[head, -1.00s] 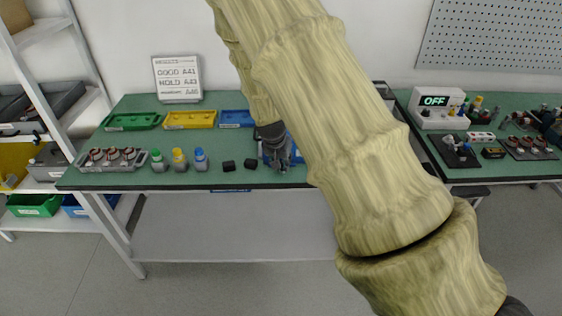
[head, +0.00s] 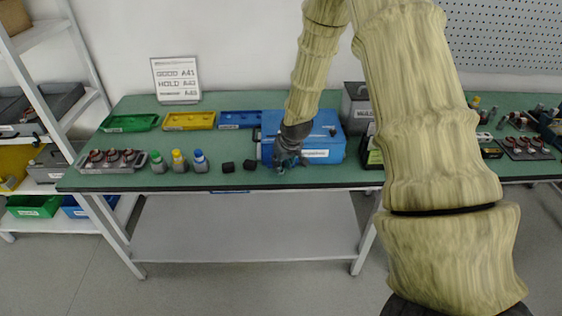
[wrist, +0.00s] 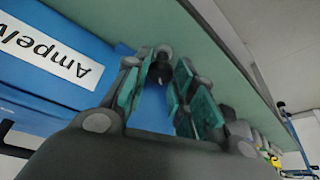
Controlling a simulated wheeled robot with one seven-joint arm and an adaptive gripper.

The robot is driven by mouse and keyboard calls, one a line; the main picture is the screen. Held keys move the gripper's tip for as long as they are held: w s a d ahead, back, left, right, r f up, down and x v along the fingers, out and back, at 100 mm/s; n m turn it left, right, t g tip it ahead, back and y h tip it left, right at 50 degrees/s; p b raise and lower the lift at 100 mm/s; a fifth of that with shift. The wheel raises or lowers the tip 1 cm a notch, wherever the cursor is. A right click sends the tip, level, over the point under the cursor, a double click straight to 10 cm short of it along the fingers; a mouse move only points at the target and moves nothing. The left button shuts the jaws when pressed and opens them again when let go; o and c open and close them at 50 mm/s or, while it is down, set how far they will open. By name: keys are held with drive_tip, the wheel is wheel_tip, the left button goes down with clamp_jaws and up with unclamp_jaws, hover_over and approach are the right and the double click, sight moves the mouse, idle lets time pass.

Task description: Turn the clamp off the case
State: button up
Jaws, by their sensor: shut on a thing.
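The blue case (head: 335,147) with a white label stands on the green bench, right of my gripper in the head view. Its labelled front fills the left of the wrist view (wrist: 30,85). My gripper (head: 284,164) is low at the case's left front corner. In the wrist view its teal-padded fingers (wrist: 165,85) are closed in around a small dark rounded piece (wrist: 160,64), which I take for the clamp. The fingers hide most of it, and its turn angle cannot be told. In the head view the gripper covers the clamp.
Two small black blocks (head: 239,165) lie just left of my gripper near the bench's front edge. Several capped bottles (head: 179,162) stand further left. Green, yellow (head: 189,121) and blue trays lie behind. A grey box (head: 358,104) stands right of the case.

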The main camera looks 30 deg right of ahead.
drive_tip(key=n, duration=0.1)
drive_tip(key=n+y+p, duration=0.1)
drive_tip(key=n, duration=0.1)
drive_tip(key=n+y, duration=0.1)
drive_tip(key=shift+w+d+r+n+p, duration=0.15)
drive_tip(key=shift+d+r+n+p, duration=0.05)
drive_tip(key=shift+d+n+p, duration=0.1)
drive_tip(key=shift+w+d+n+g+y+p, duration=0.1)
drive_tip(key=shift+n+g+y+p, duration=0.35)
drive_tip(key=shift+n, duration=1.45)
drive_tip(key=shift+y, duration=0.25)
drive_tip(key=o, duration=1)
drive_tip(key=shift+o, duration=0.2)
drive_tip(key=shift+f, duration=0.15)
drive_tip(key=shift+m, duration=0.3)
